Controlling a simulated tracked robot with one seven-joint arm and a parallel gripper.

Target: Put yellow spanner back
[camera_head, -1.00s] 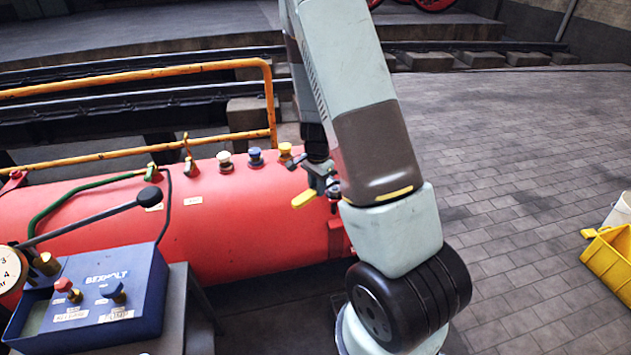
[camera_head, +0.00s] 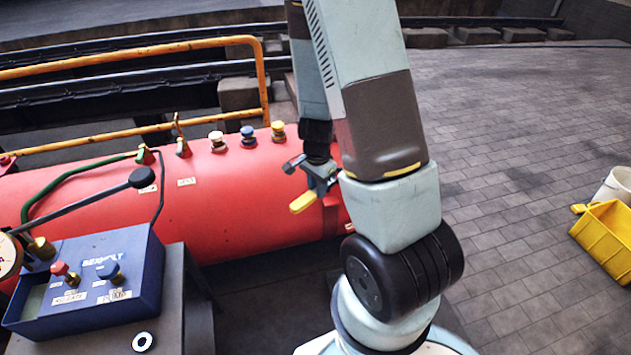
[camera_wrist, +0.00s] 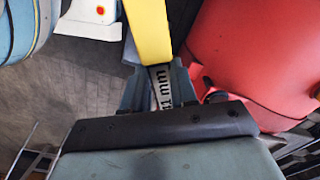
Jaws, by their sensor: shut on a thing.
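The yellow spanner (camera_head: 303,202) is in my gripper (camera_head: 322,178), in front of the right end of the red boiler. Its yellow handle points down and left in the head view. In the wrist view the yellow handle (camera_wrist: 149,30) runs up from between the fingers (camera_wrist: 161,90), and a grey metal part marked "11 mm" lies between them. My gripper is shut on the spanner. A yellow crate (camera_head: 606,236) stands on the floor at the right of the head view. The spanner's far end is partly hidden by the gripper.
The red boiler (camera_head: 240,205) lies left of the gripper, with several coloured knobs on top. A blue control box (camera_head: 90,280) with a lever is at the lower left. A white bucket (camera_head: 616,186) stands behind the crate. The paved floor between is clear.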

